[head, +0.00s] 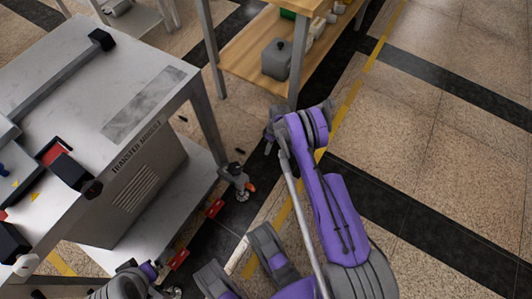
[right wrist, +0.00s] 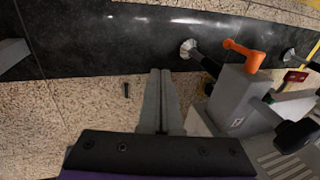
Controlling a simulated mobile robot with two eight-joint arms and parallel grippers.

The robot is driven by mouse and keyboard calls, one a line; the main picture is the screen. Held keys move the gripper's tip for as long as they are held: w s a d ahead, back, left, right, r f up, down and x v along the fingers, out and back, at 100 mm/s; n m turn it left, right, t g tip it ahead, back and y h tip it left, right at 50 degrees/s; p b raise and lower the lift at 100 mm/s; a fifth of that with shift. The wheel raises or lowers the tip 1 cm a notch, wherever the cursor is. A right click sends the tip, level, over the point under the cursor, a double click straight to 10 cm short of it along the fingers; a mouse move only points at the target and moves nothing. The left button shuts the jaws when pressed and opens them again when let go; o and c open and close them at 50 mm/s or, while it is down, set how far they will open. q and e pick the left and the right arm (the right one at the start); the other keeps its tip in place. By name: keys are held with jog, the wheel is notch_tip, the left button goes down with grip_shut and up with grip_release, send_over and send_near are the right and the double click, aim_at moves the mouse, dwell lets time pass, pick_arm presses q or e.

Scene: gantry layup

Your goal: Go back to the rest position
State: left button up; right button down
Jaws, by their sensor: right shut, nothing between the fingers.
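My right gripper (right wrist: 160,74) shows in the right wrist view with its two grey fingers together and nothing between them. It points down over the speckled floor and a dark floor strip. In the head view the end of my right arm, with the right gripper (head: 269,134), is beyond the purple arm links, in the open aisle right of the transfer module cart (head: 70,105). It is apart from the cart and small in that view. A grey and purple part of my left arm shows at the bottom left. My left gripper does not show.
A wooden-shelved bench (head: 250,62) with a grey container (head: 277,60) stands beyond my right arm. A small dark piece (right wrist: 126,90) lies on the floor. Floor at the right is clear.

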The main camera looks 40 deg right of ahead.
dwell(0.5)
jog(key=s+a+r+m+t+h, duration=0.1)
jog(key=a+r, duration=0.2)
jog(key=r, duration=0.6)
jog(key=s+a+r, duration=0.1)
jog(key=a+r, duration=0.3)
jog(key=r, duration=0.6)
jog(key=a+r+m+t+h, duration=0.1)
jog(key=a+r, duration=0.2)
jog(key=r, duration=0.6)
jog(key=s+a+r+m+t, duration=0.1)
jog(key=s+a+r, duration=0.4)
jog(key=s+r, duration=0.4)
jog(key=s+a+r+m+t+h, duration=0.1)
jog(key=s+a+m+t, duration=0.15)
jog(key=s, duration=1.15)
pick_arm(q)
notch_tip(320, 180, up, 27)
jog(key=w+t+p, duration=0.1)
jog(key=p, duration=2.3)
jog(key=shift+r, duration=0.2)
pick_arm(e)
notch_tip(320, 180, up, 28)
jog(key=w, duration=0.1)
jog(key=shift+w+a+n, duration=0.15)
jog(key=shift+a+n, duration=0.1)
jog(key=shift+n, duration=0.2)
jog(key=shift+f+t, duration=0.1)
jog(key=shift+t, duration=0.15)
